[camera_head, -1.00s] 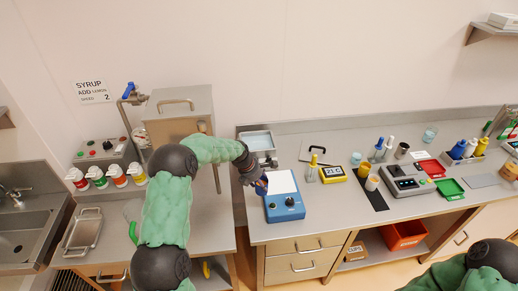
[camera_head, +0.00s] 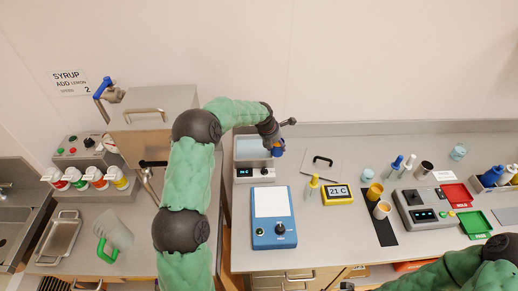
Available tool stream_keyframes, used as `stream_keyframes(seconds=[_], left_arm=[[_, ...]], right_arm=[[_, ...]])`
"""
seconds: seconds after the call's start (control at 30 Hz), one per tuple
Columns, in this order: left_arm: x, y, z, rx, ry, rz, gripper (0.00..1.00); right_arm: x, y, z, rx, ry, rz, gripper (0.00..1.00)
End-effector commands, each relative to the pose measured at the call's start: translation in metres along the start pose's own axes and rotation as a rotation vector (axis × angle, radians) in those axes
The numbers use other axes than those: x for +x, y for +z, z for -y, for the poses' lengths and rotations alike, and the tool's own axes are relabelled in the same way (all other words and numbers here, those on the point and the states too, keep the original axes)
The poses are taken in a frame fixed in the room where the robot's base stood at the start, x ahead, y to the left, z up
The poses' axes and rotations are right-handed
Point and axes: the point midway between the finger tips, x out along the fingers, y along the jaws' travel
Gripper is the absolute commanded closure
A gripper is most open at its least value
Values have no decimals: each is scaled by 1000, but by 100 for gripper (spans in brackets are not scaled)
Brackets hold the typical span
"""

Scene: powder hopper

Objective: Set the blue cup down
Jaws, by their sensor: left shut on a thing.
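The blue cup (camera_head: 278,151) is small and mostly hidden by my left gripper (camera_head: 279,139). That gripper is shut on the cup, at the right end of the grey bath-like device (camera_head: 254,174) with a small display. I cannot tell whether the cup touches anything beneath it. The blue device with a white plate and a black knob (camera_head: 272,228) stands in front, with no cup on it. My right arm shows at the bottom right, but its gripper does not show clearly.
Right of the cup are a wire-handled lid (camera_head: 318,163), a yellow-tipped bottle (camera_head: 313,187) and a yellow 21 C display (camera_head: 338,194). Yellow and beige cups (camera_head: 382,210) stand on a black mat. A tilted clear jug with a green handle (camera_head: 116,232) is at the left.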

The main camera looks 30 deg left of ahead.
Motion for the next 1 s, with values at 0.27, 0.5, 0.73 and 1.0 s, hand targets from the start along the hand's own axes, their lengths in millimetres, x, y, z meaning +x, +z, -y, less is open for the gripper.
stream_keyframes(seconds=[0.27, 0.5, 0.73, 1.0], left_arm=[[16, -7, -44, -6, 1, 0, 76], [35, -15, -90, -4, 1, 0, 76], [66, -28, -119, -2, 1, -1, 76], [82, -34, -134, -1, 0, 1, 76]], right_arm=[[-7, 1, 2, 0, 0, 2, 21], [-12, 1, 4, 0, 0, 1, 21], [-15, 1, 5, 0, 0, 1, 21], [-16, 1, 6, 0, 0, 1, 21]])
